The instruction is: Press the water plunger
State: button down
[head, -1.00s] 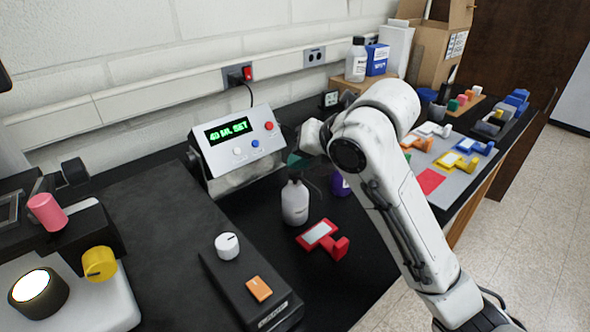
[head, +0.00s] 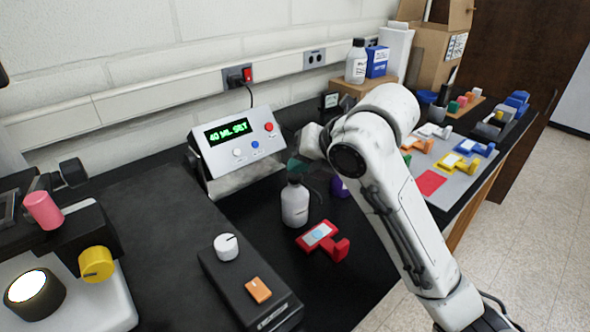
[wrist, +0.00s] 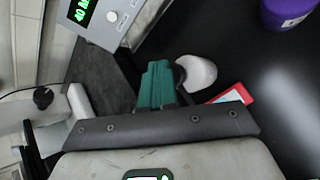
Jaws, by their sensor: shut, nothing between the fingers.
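A grey control box (head: 209,160) with a green display reading 40 ML SET stands against the wall. Its sloped front has a white knob (head: 237,153), a blue button (head: 255,144) and a red button (head: 269,127). I cannot tell which part is the water plunger; nothing readable names it. In the wrist view my teal fingers (wrist: 157,84) are shut and empty. A white rounded shape (wrist: 197,73), probably the bottle, is close beside them.
A red holder (head: 322,240) and a purple container (head: 340,187) are near the bottle. A black unit (head: 245,285) with a white knob and orange switch lies in front. Coloured holders rest on a grey mat (head: 440,158) at right.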

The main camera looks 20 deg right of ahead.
aim_at(300, 177)
jog(key=shift+r, duration=0.1)
jog(key=shift+r+p, duration=0.85)
jog(key=shift+r, duration=0.25)
jog(key=shift+r, duration=0.1)
notch_tip(300, 177, up, 5)
jog(key=p, duration=0.3)
jog(key=shift+p, duration=0.3)
dwell(0.4)
